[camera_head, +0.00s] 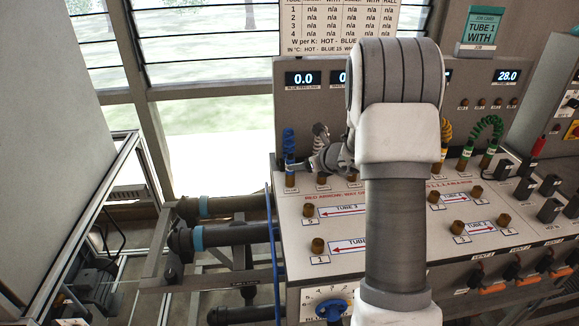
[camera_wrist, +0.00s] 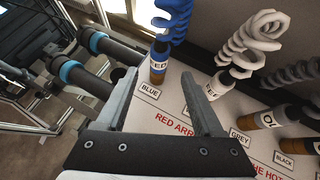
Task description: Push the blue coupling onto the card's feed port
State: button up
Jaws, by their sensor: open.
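The blue coupling (camera_wrist: 159,60) hangs on a coiled blue hose and sits upright on a brass stub behind the "BLUE" label; in the head view it stands at the panel's back left (camera_head: 290,166). My gripper (camera_wrist: 158,82) is open and empty, its fingers pointing toward the blue coupling, apart from it. In the head view my gripper (camera_head: 328,160) is right of the coupling, partly hidden by my arm. The card (camera_head: 484,27) at upper right reads "TUBE 1 WITH"; its lower line is too small to read. Brass ports (camera_head: 317,245) stand by tube arrows at front left, partly covered by my arm.
A white coupling (camera_wrist: 217,86) on a coiled white hose stands close to my right finger. Yellow and green hoses (camera_head: 487,128) stand farther right. Dark pipes (camera_head: 230,235) run left of the panel. The panel's front left is open.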

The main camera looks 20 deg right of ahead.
jog(key=b+x, duration=0.2)
jog(key=x, duration=0.6)
jog(key=shift+w+a, duration=0.1)
jog(key=shift+w, duration=0.1)
jog(key=shift+f, duration=0.1)
dwell(0.3)
grip_shut()
dwell(1.3)
